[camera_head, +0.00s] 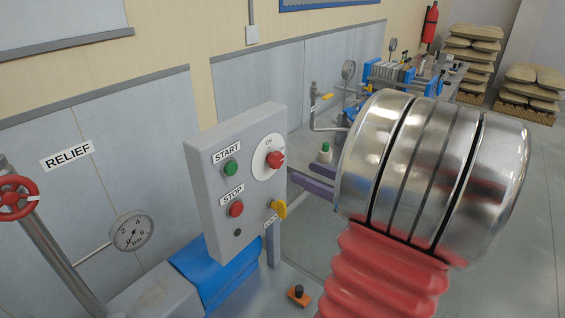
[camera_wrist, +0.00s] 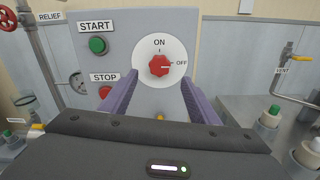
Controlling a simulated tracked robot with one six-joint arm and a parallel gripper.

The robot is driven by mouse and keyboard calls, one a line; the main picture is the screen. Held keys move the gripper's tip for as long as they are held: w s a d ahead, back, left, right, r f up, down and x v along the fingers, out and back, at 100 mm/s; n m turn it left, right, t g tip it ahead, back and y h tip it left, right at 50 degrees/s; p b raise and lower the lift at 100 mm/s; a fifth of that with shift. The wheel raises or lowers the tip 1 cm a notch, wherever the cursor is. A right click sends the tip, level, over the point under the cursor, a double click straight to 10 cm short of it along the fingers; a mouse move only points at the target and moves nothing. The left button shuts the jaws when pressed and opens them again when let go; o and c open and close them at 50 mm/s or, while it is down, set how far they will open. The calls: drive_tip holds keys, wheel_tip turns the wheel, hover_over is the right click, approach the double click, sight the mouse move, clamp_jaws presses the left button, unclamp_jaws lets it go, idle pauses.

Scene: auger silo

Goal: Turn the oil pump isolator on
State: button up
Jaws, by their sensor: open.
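The isolator is a red knob (camera_head: 274,160) on a round white plate, at the upper right of a grey control box (camera_head: 212,190). The red knob (camera_wrist: 160,65) also shows in the wrist view, with ON above and OFF to its right. A pale mark on the knob seems to face OFF. My gripper (camera_head: 312,184) is open and empty, its purple fingers apart from the box in front of the knob. In the wrist view, my gripper (camera_wrist: 160,88) has one fingertip low on each side of the knob. I cannot tell the exact gap.
The box also has a green START button (camera_head: 230,168), a red STOP button (camera_head: 236,209) and a yellow lever (camera_head: 279,208). A red handwheel (camera_head: 15,198) and a gauge (camera_head: 132,231) stand at left. Pipework (camera_wrist: 290,78) is at right. The floor at far right looks clear.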

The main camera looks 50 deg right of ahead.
sight(280, 161)
drive_tip(key=shift+w+a, duration=0.2)
drive_tip(key=shift+w, duration=2.1)
drive_tip(key=shift+w+a, duration=0.2)
drive_tip(key=shift+w, duration=2.1)
drive_tip(key=c, duration=1)
